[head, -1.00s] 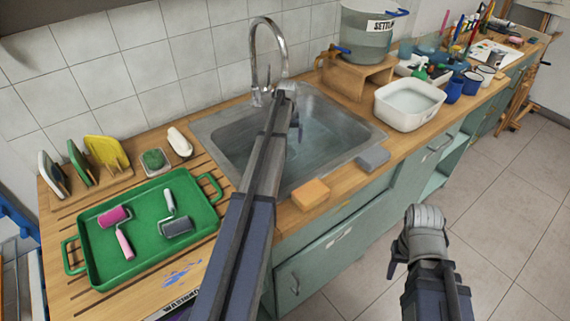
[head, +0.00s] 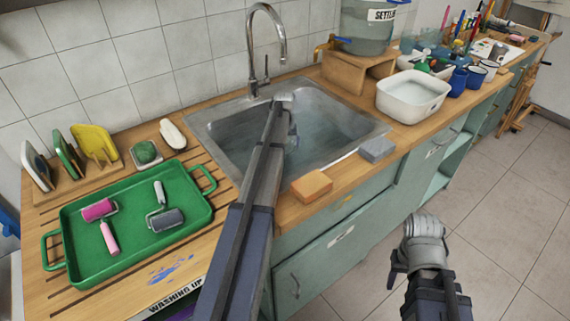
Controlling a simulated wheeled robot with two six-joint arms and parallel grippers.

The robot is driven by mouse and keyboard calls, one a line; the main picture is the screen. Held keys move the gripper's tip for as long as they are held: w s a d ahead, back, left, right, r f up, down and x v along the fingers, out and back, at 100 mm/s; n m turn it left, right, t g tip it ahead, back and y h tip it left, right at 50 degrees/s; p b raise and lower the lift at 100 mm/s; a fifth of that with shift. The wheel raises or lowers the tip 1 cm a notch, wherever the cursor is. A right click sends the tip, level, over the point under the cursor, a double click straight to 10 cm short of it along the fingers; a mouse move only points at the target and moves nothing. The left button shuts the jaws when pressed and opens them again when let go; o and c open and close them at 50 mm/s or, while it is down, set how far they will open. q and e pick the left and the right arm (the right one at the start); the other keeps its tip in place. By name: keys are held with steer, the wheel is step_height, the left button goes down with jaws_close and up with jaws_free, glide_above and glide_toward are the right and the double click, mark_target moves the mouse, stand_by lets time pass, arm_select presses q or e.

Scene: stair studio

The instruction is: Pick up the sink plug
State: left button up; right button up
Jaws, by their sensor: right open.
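I cannot make out the sink plug. The steel sink (head: 222,130) holds bluish water, and my left arm crosses over it and hides part of the basin. My left gripper hangs down into the sink beyond that arm; only a small part shows beside the link, and its fingers are hidden. My right gripper (head: 397,264) is open and empty, low over the floor in front of the cabinets, well away from the sink.
A curved tap (head: 282,40) rises behind the sink. An orange sponge (head: 311,186) and a grey sponge (head: 377,149) lie on the front edge. A green tray (head: 130,256) with two rollers stands left. A white basin (head: 412,110) and a settling tank (head: 366,32) stand right.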

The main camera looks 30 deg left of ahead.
arm_select(q)
steer(key=c, duration=1.2)
steer(key=shift+o, duration=0.2)
steer(key=shift+r, duration=0.2)
steer(key=shift+r+p, duration=0.75)
steer(key=shift+p, duration=0.2)
step_height(320, 180, up, 6)
steer(key=p, duration=0.6)
steer(key=shift+s+d+f+b, duration=0.2)
steer(key=shift+s+d, duration=0.2)
steer(key=shift+s, duration=0.2)
steer(key=shift+s+d+f+b, duration=0.2)
steer(key=shift+s+d, duration=0.15)
steer(key=shift+s, duration=0.25)
steer(key=s+d, duration=0.8)
steer(key=s, duration=0.4)
steer(key=shift+s+d, duration=0.3)
